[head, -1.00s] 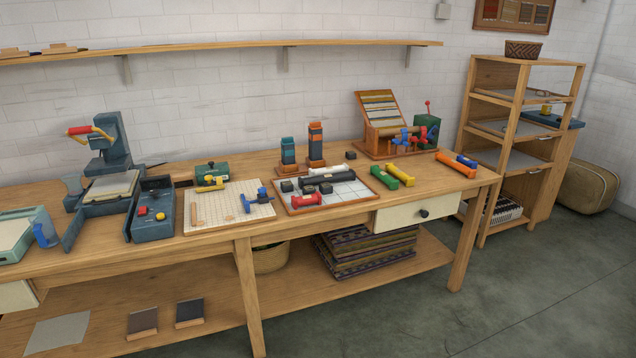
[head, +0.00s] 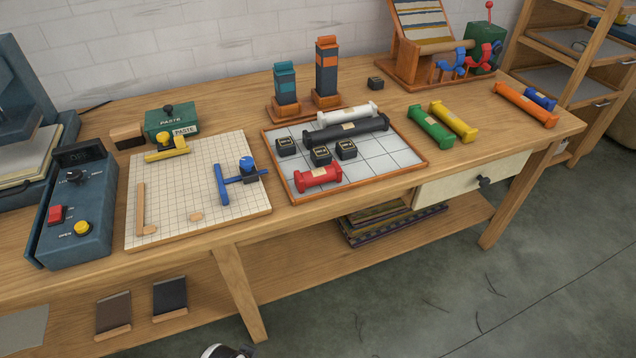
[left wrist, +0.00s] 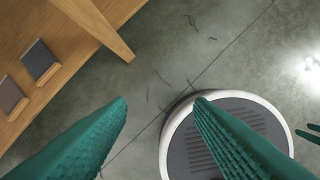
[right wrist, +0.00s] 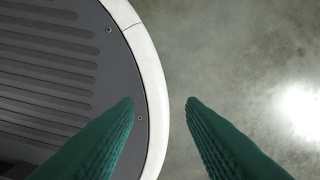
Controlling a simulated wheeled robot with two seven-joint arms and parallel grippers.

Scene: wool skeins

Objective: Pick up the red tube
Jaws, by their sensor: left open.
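The red tube (head: 318,179) is a short spool shape with wider ends and a pale label. It lies at the near edge of the framed white grid tray (head: 378,167) on the workbench, beside small black blocks (head: 320,155). My left gripper (left wrist: 161,102) is open and empty, with its green fingers apart above the floor and my round base. My right gripper (right wrist: 160,102) is also open and empty above the floor and my base. Neither gripper shows in the head view, and neither wrist view shows the red tube.
A white tube (head: 347,114) and a black tube (head: 347,130) lie behind on the tray. Green (head: 431,126), yellow (head: 454,121) and orange (head: 526,104) tubes lie to the right. The floor before the bench looks clear.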

